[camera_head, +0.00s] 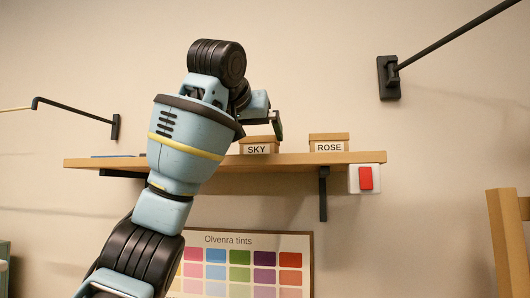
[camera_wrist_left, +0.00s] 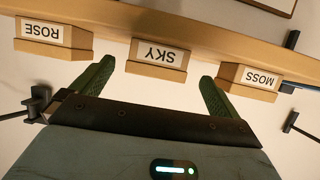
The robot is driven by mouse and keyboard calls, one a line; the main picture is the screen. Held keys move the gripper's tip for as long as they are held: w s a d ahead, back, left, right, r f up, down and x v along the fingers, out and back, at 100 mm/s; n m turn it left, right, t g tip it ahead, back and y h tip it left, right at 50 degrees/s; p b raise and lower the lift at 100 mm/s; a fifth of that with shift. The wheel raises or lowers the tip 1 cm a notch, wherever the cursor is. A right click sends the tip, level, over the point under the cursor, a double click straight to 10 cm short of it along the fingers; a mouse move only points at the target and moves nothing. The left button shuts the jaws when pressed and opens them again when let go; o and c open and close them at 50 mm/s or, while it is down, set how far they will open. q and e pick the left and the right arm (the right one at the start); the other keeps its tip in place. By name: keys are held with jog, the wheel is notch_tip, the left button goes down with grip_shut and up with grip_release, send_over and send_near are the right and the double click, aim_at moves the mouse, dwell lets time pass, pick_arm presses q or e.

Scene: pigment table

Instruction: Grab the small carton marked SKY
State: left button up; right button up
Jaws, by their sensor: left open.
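The small tan carton marked SKY (camera_head: 257,149) stands on the wooden shelf (camera_head: 350,158) in the head view, left of the ROSE carton. It also shows upside down in the left wrist view (camera_wrist_left: 158,58). My left gripper (camera_head: 278,127) is in front of the shelf, just above the SKY carton in the picture. In the left wrist view its two green fingers (camera_wrist_left: 157,74) are spread apart, one on each side of the SKY carton in the picture. Nothing is between them, and the carton lies beyond their tips. My right gripper is not in view.
The ROSE carton (camera_head: 329,143) and the MOSS carton (camera_wrist_left: 250,80) stand on either side of SKY, with gaps between. My arm hides MOSS in the head view. A red switch (camera_head: 366,178) is at the shelf's right end. A tint chart (camera_head: 250,240) hangs below.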

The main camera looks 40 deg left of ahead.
aim_at(256, 142)
pick_arm(q)
jog(key=shift+s+d+r, duration=0.1)
jog(key=shift+s, duration=0.1)
jog(key=shift+x, duration=1.25)
jog(key=shift+w+a, duration=0.25)
jog(key=shift+w, duration=0.25)
jog(key=shift+r+x, duration=0.15)
jog(key=shift+x, duration=0.9)
jog(key=shift+r+x, duration=0.2)
jog(key=shift+x, duration=0.85)
jog(key=shift+w, duration=0.2)
jog(key=c, duration=1)
jog(key=shift+r, duration=0.15)
jog(key=shift+r, duration=1.65)
jog(key=s+d, duration=0.1)
jog(key=d, duration=0.4)
jog(key=s+d+r, duration=0.1)
jog(key=s+d, duration=0.1)
jog(key=d, duration=0.3)
jog(key=s+d, duration=0.1)
jog(key=d, duration=0.4)
jog(key=shift+s+d+r, duration=0.2)
jog(key=shift+s+r, duration=0.05)
jog(key=shift+s, duration=0.15)
